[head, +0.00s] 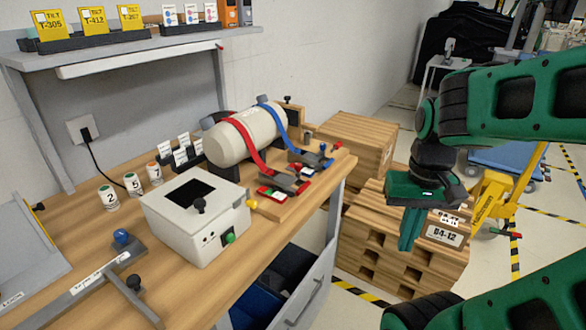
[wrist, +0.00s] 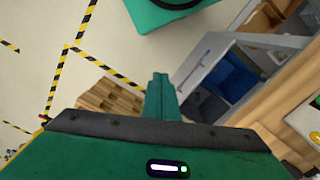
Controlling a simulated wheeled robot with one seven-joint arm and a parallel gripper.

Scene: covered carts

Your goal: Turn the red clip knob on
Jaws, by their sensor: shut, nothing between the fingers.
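A red strap (head: 250,147) runs over a pale cylinder (head: 228,140) on a wooden board and ends at a dark clip (head: 286,183) with red parts. My gripper (head: 408,243) is shut and empty, pointing down in the air right of the bench, apart from the clip. Its closed fingers also show in the wrist view (wrist: 160,82), where the red clip is not seen.
A white box (head: 195,222) with a black knob and green button stands in front of the board. Wooden crates (head: 352,142) stand beyond the bench's right edge, near my gripper. An open drawer (head: 305,290) juts below the bench. Striped floor lies at right.

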